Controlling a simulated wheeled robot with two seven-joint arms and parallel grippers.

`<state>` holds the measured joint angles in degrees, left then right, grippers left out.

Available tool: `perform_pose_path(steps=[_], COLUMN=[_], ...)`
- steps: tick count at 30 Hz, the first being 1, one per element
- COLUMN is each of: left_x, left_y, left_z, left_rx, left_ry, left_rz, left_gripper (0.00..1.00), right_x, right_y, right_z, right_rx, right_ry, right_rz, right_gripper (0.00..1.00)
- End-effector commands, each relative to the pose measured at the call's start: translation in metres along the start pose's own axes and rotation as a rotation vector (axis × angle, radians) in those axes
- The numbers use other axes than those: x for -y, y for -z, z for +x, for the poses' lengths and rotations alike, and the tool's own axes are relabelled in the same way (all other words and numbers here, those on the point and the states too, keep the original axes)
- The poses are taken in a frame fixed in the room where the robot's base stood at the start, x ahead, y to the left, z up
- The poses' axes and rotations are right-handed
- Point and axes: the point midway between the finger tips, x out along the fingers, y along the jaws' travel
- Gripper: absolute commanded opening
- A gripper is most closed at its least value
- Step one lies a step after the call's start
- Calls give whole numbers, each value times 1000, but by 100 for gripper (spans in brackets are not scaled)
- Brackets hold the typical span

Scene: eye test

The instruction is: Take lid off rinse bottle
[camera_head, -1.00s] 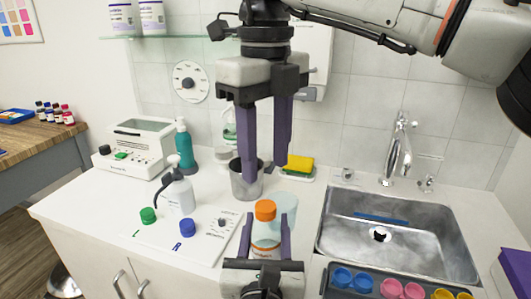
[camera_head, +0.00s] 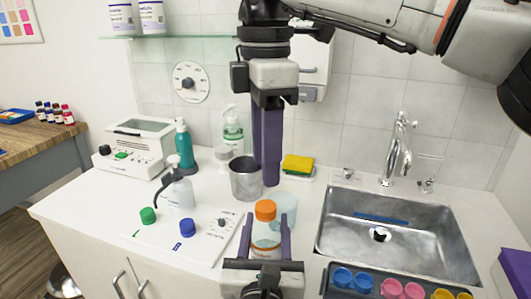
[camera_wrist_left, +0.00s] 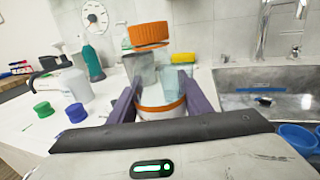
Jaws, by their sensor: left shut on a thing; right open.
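The rinse bottle (camera_head: 265,229) is clear with an orange lid (camera_head: 265,209) and stands upright at the counter's front. The lid sits on its top. In the left wrist view the bottle (camera_wrist_left: 156,85) and its lid (camera_wrist_left: 149,34) show close up, with an orange band low on the body. My left gripper (camera_head: 265,236) is shut on the bottle's body, one finger on each side. My right gripper (camera_head: 268,182) points down above and slightly behind the lid, apart from it. It is open and empty, seen edge-on, so its fingers overlap.
A metal cup (camera_head: 246,179) and a pale translucent cup (camera_head: 285,203) stand close behind the bottle. The sink (camera_head: 345,228) is right, with a paint-cup tray (camera_head: 377,274) in front.

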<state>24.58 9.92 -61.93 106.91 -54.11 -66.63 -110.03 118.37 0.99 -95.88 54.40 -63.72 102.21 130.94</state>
Motion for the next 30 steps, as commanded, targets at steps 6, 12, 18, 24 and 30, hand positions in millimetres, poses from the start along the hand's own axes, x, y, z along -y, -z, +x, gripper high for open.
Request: perform_pose_path(steps=[6, 12, 18, 24, 30], left_x=[0, 0, 0, 0, 0], left_y=[1, 1, 1, 1, 1], left_z=[0, 0, 0, 0, 0], left_rx=[-2, -1, -1, -1, -1], left_ry=[0, 0, 0, 0, 0], left_rz=[0, 0, 0, 0, 0], left_gripper=[0, 0, 0, 0, 0], right_x=[0, 0, 1, 0, 0], right_y=[0, -1, -1, 0, 0], right_z=[2, 23, 55, 75, 81], right_rx=[1, 2, 1, 0, 0], right_ry=[0, 3, 4, 1, 0], right_rz=[152, 165, 163, 164, 164], right_gripper=[43, 43, 43, 43, 43])
